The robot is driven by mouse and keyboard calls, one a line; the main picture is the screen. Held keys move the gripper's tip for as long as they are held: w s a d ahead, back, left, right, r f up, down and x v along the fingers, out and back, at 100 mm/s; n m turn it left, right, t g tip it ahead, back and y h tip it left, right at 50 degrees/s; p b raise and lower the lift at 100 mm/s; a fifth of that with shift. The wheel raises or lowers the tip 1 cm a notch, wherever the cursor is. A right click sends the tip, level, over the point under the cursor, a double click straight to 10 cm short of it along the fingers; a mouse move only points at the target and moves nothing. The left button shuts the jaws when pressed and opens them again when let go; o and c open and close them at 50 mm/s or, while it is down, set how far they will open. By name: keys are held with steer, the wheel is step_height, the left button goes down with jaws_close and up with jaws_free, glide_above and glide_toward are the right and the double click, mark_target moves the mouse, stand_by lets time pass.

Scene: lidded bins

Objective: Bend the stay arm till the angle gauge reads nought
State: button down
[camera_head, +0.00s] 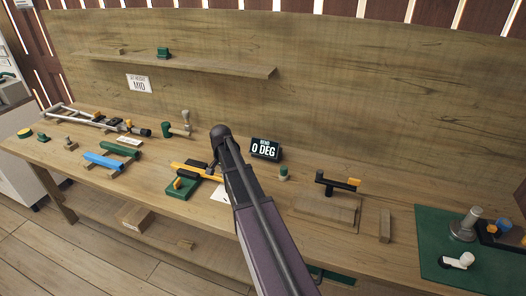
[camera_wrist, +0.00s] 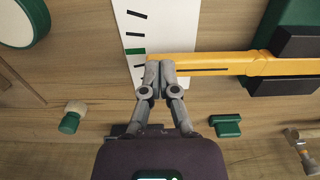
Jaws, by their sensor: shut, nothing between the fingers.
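The angle gauge (camera_head: 264,149) is a dark display in the head view and reads "BEND 0 DEG". The yellow stay arm (camera_head: 188,169) stands on a green base (camera_head: 183,191), left of my arm. In the wrist view the stay arm (camera_wrist: 225,64) runs level from dark blocks (camera_wrist: 300,45) at right to its free end over a white scale card (camera_wrist: 127,22) with green and black marks. My gripper (camera_wrist: 160,72) is shut and empty, its fingertips overlapping the stay arm's edge near the free end. I cannot tell if they touch. My arm mostly hides the gripper in the head view.
A blue bar (camera_head: 108,161) on supports lies left on the bench. A green mat (camera_head: 445,270) holds parts at far right. A small green-capped peg (camera_head: 283,173) stands below the gauge.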

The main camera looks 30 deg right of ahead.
step_height(320, 180, up, 7)
steer(key=p, duration=0.7)
stand_by(0.5)
stand_by(0.5)
steer(key=s+a+n, duration=1)
steer(key=s+a, duration=0.7)
steer(key=s, duration=0.2)
steer(key=shift+s+n, duration=0.2)
steer(key=shift+n, duration=0.2)
steer(key=shift+d, duration=0.1)
stand_by(2.0)
